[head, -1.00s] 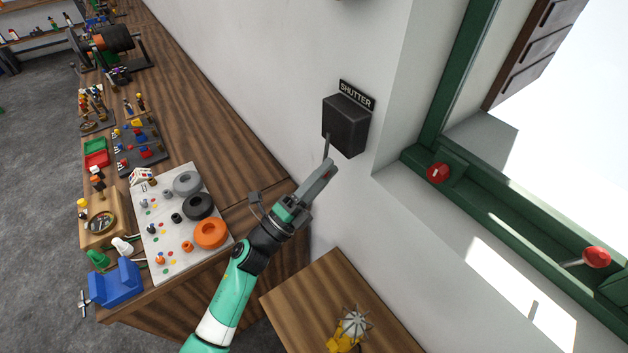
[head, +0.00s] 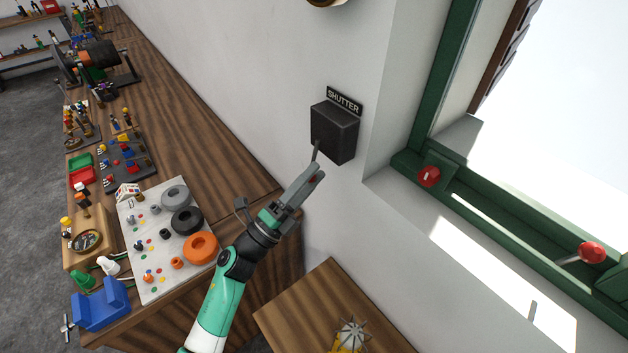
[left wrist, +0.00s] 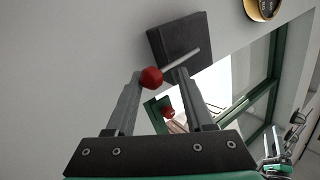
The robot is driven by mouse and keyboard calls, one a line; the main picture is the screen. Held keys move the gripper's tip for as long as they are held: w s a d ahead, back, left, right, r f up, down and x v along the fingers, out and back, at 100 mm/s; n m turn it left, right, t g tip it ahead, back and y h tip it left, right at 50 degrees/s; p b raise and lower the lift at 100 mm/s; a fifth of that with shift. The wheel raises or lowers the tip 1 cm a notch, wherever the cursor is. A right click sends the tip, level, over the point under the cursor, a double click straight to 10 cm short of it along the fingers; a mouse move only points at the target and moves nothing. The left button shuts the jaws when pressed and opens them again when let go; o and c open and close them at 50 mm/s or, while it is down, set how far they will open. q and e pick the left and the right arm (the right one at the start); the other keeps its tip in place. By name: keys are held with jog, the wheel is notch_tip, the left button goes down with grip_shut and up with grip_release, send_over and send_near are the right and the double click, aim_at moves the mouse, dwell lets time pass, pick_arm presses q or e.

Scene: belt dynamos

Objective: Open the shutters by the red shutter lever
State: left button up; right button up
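The black box (head: 334,133) labelled SHUTTER is on the white wall. A thin grey lever rod (head: 317,152) hangs from it toward my left gripper (head: 317,172). In the left wrist view the lever's red ball (left wrist: 151,77) sits between the spread fingers of my left gripper (left wrist: 160,74), close to the left finger. The ball is hidden in the head view. The brown shutter (head: 496,62) outside the window is seen nearly edge-on, with bright sky beside it.
A green window frame (head: 510,222) with two red-knobbed levers (head: 429,177) (head: 592,253) is at the right. A wooden workbench (head: 200,120) with toys and parts runs along the wall. A small wooden table (head: 300,306) stands below the box.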

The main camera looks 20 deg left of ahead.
pick_arm(q)
jog(key=shift+o, duration=1.1)
jog(key=shift+a+r, duration=0.4)
jog(key=shift+a, duration=0.1)
jog(key=shift+o, duration=1)
jog(key=shift+w+a, duration=0.1)
jog(key=shift+a, duration=0.15)
jog(key=shift+d+f, duration=0.2)
jog(key=shift+d, duration=0.1)
jog(key=v, duration=1.1)
jog(key=shift+s, duration=0.3)
jog(key=shift+f, duration=0.2)
